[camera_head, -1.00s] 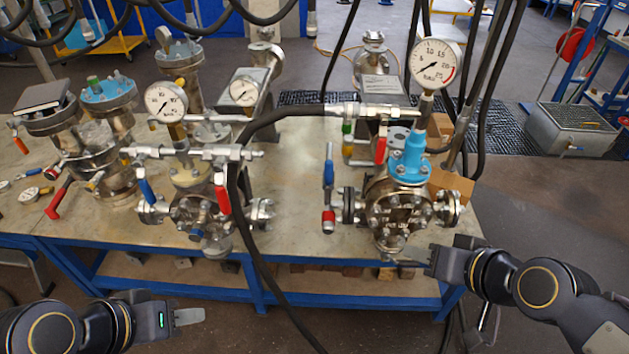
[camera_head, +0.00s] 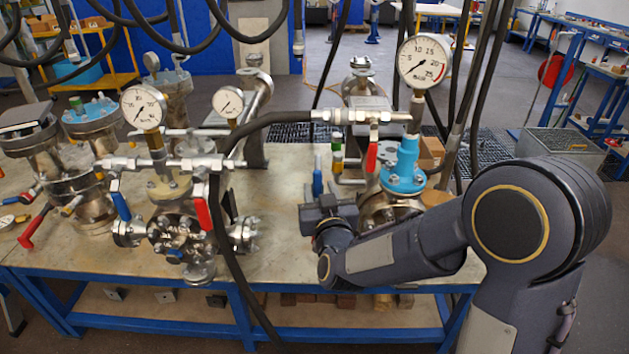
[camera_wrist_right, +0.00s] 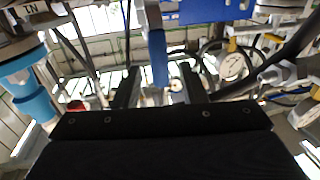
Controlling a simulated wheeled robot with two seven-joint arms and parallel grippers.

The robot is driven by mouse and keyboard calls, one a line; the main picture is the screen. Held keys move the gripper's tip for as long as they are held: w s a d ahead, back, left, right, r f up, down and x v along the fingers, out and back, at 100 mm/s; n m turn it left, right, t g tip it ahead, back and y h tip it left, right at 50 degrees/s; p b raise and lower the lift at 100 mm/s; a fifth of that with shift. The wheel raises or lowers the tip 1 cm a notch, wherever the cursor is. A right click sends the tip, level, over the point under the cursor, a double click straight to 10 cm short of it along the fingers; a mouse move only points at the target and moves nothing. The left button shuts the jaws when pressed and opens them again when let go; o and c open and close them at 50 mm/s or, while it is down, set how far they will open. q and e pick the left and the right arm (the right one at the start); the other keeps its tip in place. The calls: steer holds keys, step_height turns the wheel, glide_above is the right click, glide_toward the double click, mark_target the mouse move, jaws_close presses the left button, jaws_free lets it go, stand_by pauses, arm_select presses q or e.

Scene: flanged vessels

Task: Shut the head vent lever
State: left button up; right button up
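The right vessel has a blue flanged cap (camera_head: 404,170). On the pipe above it hangs a red lever (camera_head: 371,157). A blue lever (camera_head: 317,177) stands upright left of this vessel; I cannot tell which lever is the head vent lever. My right gripper (camera_head: 322,205) is at the blue lever's lower part, and the arm hides much of the vessel front. In the right wrist view the gripper (camera_wrist_right: 160,88) is open, its two fingers apart. A blue lever (camera_wrist_right: 158,58) shows beyond and between the fingertips; contact is not visible. My left gripper is out of view.
A pressure gauge (camera_head: 423,62) stands above the right vessel. A black hose (camera_head: 236,210) hangs across the table (camera_head: 275,235) left of my gripper. The middle vessel carries a blue lever (camera_head: 121,206) and a red lever (camera_head: 203,214). Bare tabletop lies between the vessels.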

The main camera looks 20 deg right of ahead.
mark_target(318, 184)
steer(key=shift+w+d+p, duration=0.2)
steer(key=shift+w+p, duration=0.1)
steer(key=shift+w, duration=1.6)
jaws_close()
